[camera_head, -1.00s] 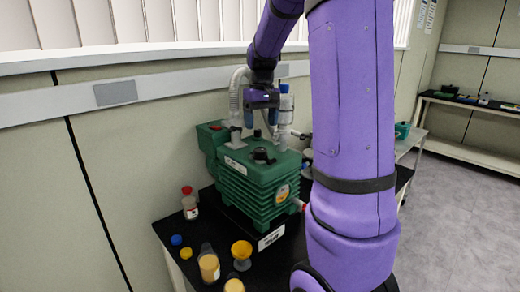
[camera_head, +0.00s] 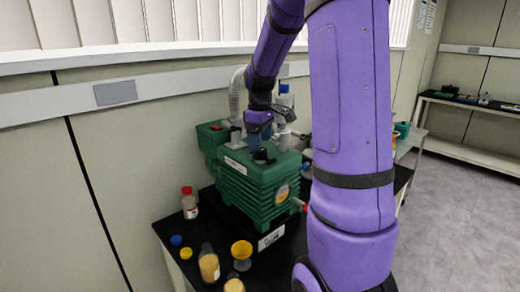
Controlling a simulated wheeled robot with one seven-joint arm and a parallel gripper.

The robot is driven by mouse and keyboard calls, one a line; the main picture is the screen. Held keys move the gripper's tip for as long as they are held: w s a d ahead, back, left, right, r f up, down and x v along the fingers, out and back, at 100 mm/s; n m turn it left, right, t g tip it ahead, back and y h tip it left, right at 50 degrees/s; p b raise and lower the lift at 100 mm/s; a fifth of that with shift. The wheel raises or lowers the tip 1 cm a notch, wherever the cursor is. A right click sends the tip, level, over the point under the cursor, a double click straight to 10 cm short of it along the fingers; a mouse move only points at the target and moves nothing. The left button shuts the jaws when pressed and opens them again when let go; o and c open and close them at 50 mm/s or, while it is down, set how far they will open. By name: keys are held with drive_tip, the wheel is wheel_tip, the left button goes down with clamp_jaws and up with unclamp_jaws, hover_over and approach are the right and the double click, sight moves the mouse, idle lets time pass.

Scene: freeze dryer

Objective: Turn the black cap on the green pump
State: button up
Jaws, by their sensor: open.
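The green pump (camera_head: 249,189) stands on the black table top. Its black cap (camera_head: 262,157) is on the top face of the pump. My gripper (camera_head: 260,138) points down just above the cap, with its open fingers close to it. The fingers partly cover the cap, and I cannot tell whether they touch it.
A pale hose (camera_head: 237,92) rises behind the pump, and a white fitting with a blue top (camera_head: 284,95) stands beside my gripper.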

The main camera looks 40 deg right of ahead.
sight(260, 153)
drive_tip(key=shift+f, duration=1.8)
drive_tip(key=c, duration=0.9)
drive_tip(key=shift+m, duration=0.3)
drive_tip(key=m, duration=0.5)
drive_tip(key=shift+m, duration=0.3)
drive_tip(key=m, duration=0.6)
drive_tip(key=shift+m, duration=0.3)
